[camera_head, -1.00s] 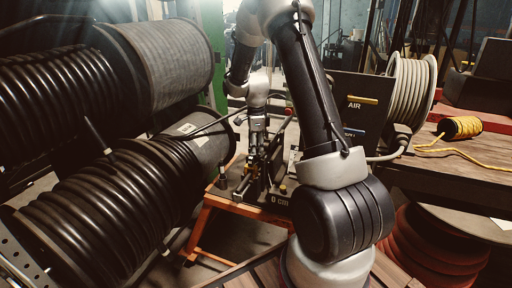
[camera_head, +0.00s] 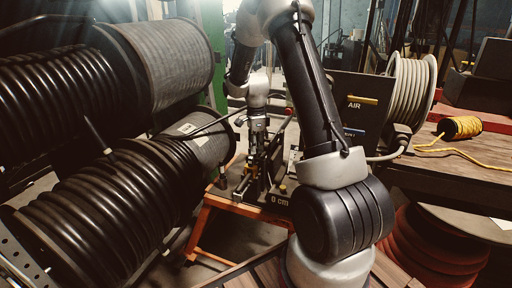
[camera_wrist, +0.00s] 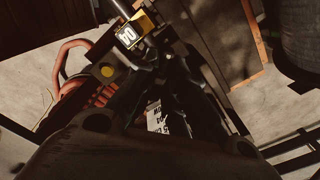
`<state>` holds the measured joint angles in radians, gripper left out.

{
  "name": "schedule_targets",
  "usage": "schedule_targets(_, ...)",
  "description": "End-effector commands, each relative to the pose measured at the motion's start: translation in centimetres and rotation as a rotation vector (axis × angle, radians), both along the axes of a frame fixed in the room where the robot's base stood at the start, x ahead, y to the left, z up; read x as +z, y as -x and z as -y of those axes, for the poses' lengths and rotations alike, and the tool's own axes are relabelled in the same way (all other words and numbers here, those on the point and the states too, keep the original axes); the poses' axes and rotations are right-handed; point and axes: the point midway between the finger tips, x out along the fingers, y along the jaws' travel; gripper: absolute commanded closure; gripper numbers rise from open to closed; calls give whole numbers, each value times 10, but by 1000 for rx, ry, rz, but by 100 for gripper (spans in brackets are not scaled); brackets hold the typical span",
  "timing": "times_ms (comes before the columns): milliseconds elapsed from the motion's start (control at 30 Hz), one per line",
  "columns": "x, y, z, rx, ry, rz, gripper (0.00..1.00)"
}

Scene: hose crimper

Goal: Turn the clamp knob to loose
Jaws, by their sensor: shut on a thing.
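The hose crimper (camera_head: 265,190) is a dark machine on an orange stand, with a "0 cm" mark on its front and a red-tipped lever (camera_head: 288,112) rising on its right. My gripper (camera_head: 256,150) points down onto the crimper from above. In the wrist view my dark gripper fingers (camera_wrist: 172,95) are shut at the clamp area. The clamp knob lies between them and is mostly hidden by the fingers and shadow, so its setting cannot be read.
Large black hose reels (camera_head: 110,215) fill the left side, close to the crimper. A dark panel marked "AIR" (camera_head: 362,90), a pale hose reel (camera_head: 410,92) and a wooden bench (camera_head: 460,170) with yellow cord (camera_head: 461,127) stand at the right.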

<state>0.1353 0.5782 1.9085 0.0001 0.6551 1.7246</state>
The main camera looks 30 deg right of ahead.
Motion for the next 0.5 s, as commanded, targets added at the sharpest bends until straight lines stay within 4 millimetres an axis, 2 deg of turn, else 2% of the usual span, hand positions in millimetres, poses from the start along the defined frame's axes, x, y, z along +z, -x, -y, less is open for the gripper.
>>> schedule_targets(500,0,0,0,449,0,1,100)
